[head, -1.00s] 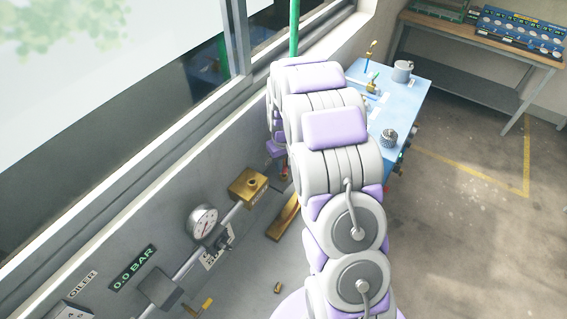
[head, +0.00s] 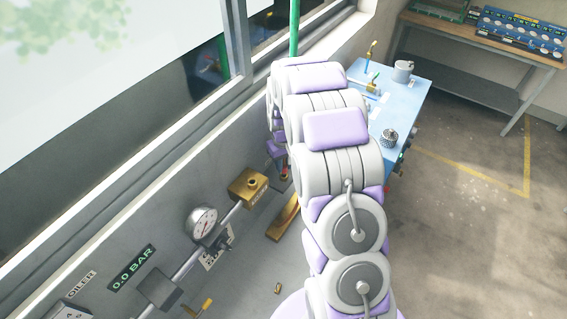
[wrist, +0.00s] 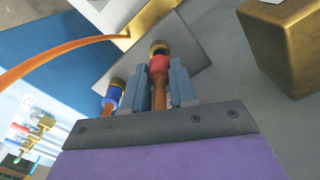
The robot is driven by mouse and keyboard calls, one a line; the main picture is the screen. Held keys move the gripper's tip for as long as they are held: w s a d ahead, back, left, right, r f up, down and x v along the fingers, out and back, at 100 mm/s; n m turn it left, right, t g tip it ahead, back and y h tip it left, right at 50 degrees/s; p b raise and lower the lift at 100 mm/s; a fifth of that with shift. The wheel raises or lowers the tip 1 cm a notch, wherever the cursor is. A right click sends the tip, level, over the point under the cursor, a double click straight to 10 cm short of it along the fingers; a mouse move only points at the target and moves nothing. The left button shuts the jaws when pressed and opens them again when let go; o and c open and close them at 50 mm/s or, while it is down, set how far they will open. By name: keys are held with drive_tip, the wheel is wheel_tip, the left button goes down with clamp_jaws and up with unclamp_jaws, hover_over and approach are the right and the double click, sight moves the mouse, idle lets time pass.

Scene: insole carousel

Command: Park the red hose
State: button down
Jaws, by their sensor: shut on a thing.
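In the wrist view, my gripper (wrist: 161,70) is shut on the red hose (wrist: 158,64). The hose has a red collar and a dark-mouthed brass tip that points away from me. Its orange tube runs back between the two blue-grey fingers. The tip shows in front of a grey metal plate (wrist: 190,52); I cannot tell whether they touch. A blue-collared hose end (wrist: 111,97) with a brass tip is just left of the gripper. In the head view, a small red spot (head: 284,173) shows beside my arm, and my arm hides most of the gripper.
A brass block (wrist: 285,42) is at the upper right of the wrist view. An orange hose (wrist: 62,53) arcs across the upper left. In the head view, a gauge (head: 202,221) and a brass fitting (head: 248,187) line the wall panel. A blue table (head: 405,100) stands beyond my arm.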

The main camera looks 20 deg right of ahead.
drive_tip(key=shift+f+b, duration=0.35)
drive_tip(key=shift+f, duration=0.85)
drive_tip(key=c, duration=0.8)
unclamp_jaws()
drive_tip(key=shift+r, duration=0.1)
wheel_tip(320, 180, up, 17)
drive_tip(key=shift+r+b, duration=0.1)
drive_tip(key=shift+b, duration=0.35)
